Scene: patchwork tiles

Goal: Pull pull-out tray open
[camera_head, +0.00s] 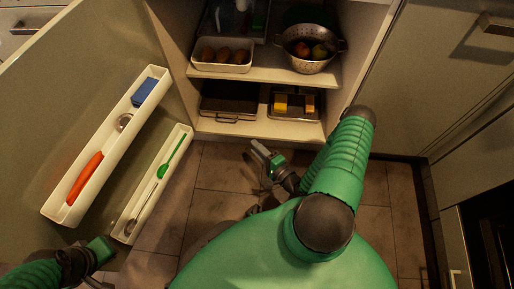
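The pull-out tray appears to be the dark, flat tray (229,103) with a bar handle on its front, in the bottom left of the open cabinet. It sits inside the cabinet, its front near the bottom board's edge. My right gripper (252,154) is over the floor in front of the cabinet, below and right of the handle and apart from it. Its fingers look spread, with nothing between them. My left gripper (97,282) is at the bottom left edge, far from the tray; its fingers are mostly cut off.
A metal tray with yellow items (294,104) sits right of the dark tray. The shelf above holds a white bin (222,68) and a colander (310,62) with fruit. The open door (75,85) at left carries two white racks (150,97). Floor before the cabinet is clear.

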